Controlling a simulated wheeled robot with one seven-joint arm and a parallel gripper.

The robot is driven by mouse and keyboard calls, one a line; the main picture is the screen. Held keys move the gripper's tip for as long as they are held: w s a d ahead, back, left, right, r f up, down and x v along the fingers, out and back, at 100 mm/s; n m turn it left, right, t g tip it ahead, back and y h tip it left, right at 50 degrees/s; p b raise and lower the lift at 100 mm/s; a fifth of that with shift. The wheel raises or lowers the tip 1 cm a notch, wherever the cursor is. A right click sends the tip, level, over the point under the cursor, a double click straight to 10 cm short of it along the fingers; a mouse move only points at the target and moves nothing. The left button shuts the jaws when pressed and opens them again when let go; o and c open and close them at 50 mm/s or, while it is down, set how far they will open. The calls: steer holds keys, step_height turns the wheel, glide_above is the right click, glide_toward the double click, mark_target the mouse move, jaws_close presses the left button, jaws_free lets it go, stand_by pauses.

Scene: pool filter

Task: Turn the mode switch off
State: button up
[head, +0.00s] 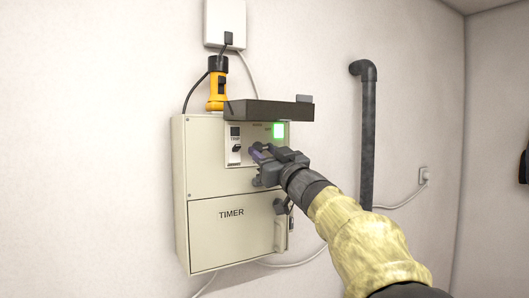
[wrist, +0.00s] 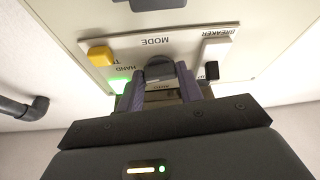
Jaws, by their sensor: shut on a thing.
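The mode switch (wrist: 160,72) is a dark rotary knob under the label MODE, in the middle of the wrist view, which shows the panel upside down. My gripper (wrist: 161,84) has its two purple fingers on either side of the knob and is shut on it. In the head view my gripper (head: 260,152) is at the panel front and covers the knob.
The breaker (wrist: 215,55) is beside the mode switch, with a yellow button (wrist: 100,55) on the other side. A green light (head: 279,130) glows. A dark hood (head: 268,111) juts out above the controls. A yellow flashlight (head: 217,91) is above the timer box (head: 230,230).

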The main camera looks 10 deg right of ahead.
steer(key=n+g+y, duration=0.1)
steer(key=n, duration=0.2)
steer(key=n+g+y+p, duration=0.1)
steer(key=n, duration=0.3)
steer(key=shift+w+d+r+y+p, duration=0.1)
steer(key=shift+d+y+p, duration=0.1)
steer(key=shift+y+p, duration=0.15)
steer(key=shift+n+g+y+p, duration=0.35)
steer(key=shift+n+g, duration=0.25)
steer(key=shift+n, duration=0.8)
steer(key=o, duration=1)
steer(key=b+v, duration=0.7)
steer(key=v, duration=1)
steer(key=shift+d+b, duration=0.15)
steer(key=shift+b, duration=0.15)
